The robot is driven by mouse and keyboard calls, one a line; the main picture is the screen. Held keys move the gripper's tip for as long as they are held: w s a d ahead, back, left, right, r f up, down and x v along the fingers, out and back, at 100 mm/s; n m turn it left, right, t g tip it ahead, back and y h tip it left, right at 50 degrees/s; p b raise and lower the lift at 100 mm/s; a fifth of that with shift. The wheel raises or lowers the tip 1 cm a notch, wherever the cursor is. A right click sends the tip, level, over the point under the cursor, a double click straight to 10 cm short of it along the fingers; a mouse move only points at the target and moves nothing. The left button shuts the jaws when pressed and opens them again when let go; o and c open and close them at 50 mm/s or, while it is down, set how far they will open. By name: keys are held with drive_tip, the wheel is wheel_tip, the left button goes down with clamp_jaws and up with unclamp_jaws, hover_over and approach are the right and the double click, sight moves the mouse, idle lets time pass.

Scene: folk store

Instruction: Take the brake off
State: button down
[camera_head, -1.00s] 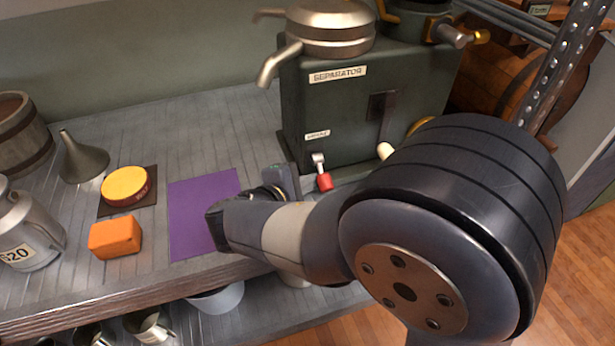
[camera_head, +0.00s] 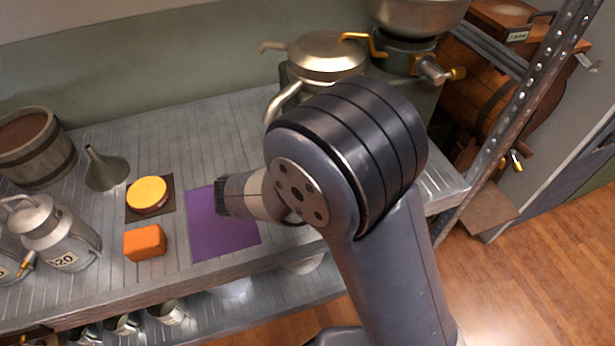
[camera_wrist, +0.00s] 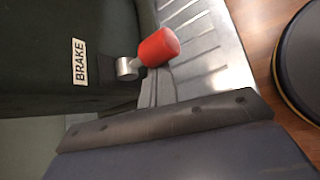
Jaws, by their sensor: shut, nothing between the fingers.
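The brake lever (camera_wrist: 127,68) shows in the wrist view as a short metal stem with a red knob (camera_wrist: 161,47). It projects from the dark green separator body (camera_wrist: 50,30), beside a "BRAKE" label (camera_wrist: 79,62). The knob points away from the label, toward the shelf surface. My gripper (camera_wrist: 165,124) shows as a dark bolted edge along the bottom of the wrist view, shut and holding nothing. A gap shows between it and the red knob. In the head view my arm covers the lever and most of the separator; the separator's metal top (camera_head: 326,56) shows.
On the ribbed metal shelf (camera_head: 225,115) lie a purple mat (camera_head: 225,235), an orange block (camera_head: 145,242) and a yellow-topped round tin (camera_head: 148,193). A funnel (camera_head: 105,168), barrel (camera_head: 35,150) and milk can (camera_head: 55,235) stand left. A perforated metal post (camera_head: 500,140) rises at right.

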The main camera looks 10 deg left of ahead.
drive_tip(key=shift+r+n+g+h+p, duration=0.3)
drive_tip(key=shift+r+n+g+p, duration=0.3)
drive_tip(key=shift+p, duration=1.15)
drive_tip(key=shift+r, duration=0.1)
